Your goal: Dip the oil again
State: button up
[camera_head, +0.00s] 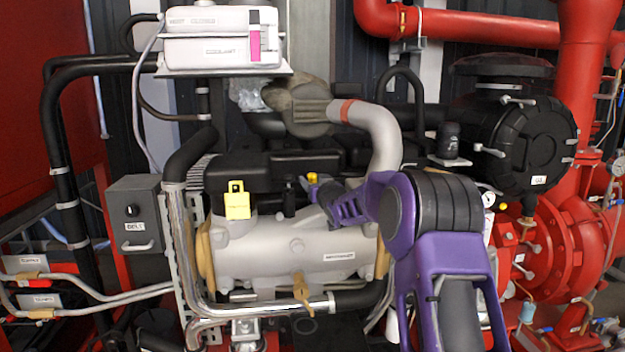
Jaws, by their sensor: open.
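My gripper (318,192) is in the middle of the view, at the end of my purple arm, close above the silver cylindrical engine part (290,255). Its jaws are open, and its fingers are small and seen edge-on. A small yellow piece (313,177) shows right behind the fingertips; I cannot tell whether it touches them or is the dipstick's handle. No dipstick can be made out for certain.
A white coolant tank (222,38) sits on a shelf above. Red pump piping (545,245) and a black round housing (522,147) fill the right.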

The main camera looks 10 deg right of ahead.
jog(key=shift+w, duration=0.3)
grip_shut()
jog(key=shift+r, duration=0.15)
dwell(1.2)
